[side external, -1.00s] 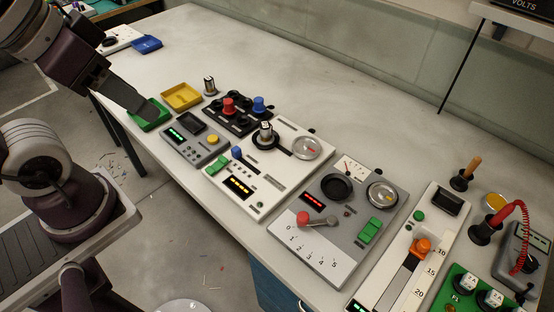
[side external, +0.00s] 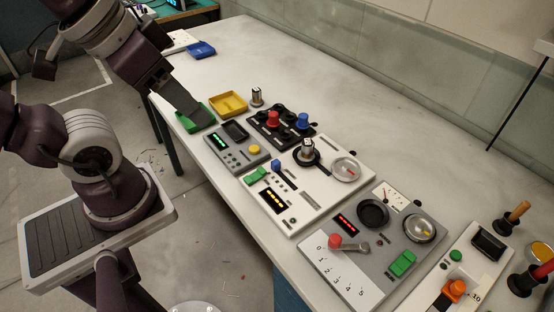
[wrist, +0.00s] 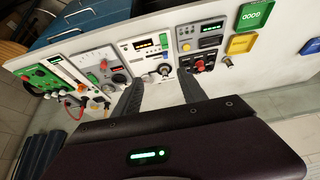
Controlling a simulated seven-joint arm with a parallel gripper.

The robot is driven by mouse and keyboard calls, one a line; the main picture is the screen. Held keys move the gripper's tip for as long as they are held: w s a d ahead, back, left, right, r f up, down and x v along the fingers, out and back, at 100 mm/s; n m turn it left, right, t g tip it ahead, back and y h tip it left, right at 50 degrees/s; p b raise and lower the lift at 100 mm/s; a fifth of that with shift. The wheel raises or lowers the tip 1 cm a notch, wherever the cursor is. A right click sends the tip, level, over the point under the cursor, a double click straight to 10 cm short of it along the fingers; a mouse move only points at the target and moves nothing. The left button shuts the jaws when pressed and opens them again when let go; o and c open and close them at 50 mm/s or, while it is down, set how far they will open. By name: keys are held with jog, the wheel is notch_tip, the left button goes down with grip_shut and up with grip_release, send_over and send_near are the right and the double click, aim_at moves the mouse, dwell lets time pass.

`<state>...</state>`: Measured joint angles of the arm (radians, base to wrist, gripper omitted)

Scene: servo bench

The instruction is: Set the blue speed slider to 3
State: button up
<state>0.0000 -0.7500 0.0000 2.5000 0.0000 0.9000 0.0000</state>
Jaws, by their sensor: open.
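The blue speed slider knob (side external: 276,166) stands on the white panel (side external: 318,198), beside a green rocker switch (side external: 257,175) and above an amber display (side external: 274,201). Its scale marks are too small to read. The white panel also shows in the wrist view (wrist: 143,61), between and beyond my fingers. My gripper (wrist: 160,78) is open and empty, with its two dark fingers spread apart. In the side view my gripper (side external: 190,112) hangs near the green tray (side external: 197,118), to the left of the slider and apart from it.
A black panel with red (side external: 274,119) and blue (side external: 302,121) knobs and a small grey panel (side external: 235,146) adjoin the white panel. A grey panel with a red-tipped lever (side external: 350,245) lies nearer. A yellow tray (side external: 228,103) stands behind. The far table is mostly clear.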

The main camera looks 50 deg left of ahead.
jog(key=shift+c, duration=0.4)
jog(key=shift+w, duration=0.3)
jog(key=shift+c, duration=0.8)
jog(key=g, duration=0.6)
send_over(276, 161)
notch_tip(276, 161, down, 16)
jog(key=shift+s+f, duration=0.1)
notch_tip(276, 161, down, 8)
jog(key=shift+r, duration=0.25)
jog(key=shift+c, duration=0.2)
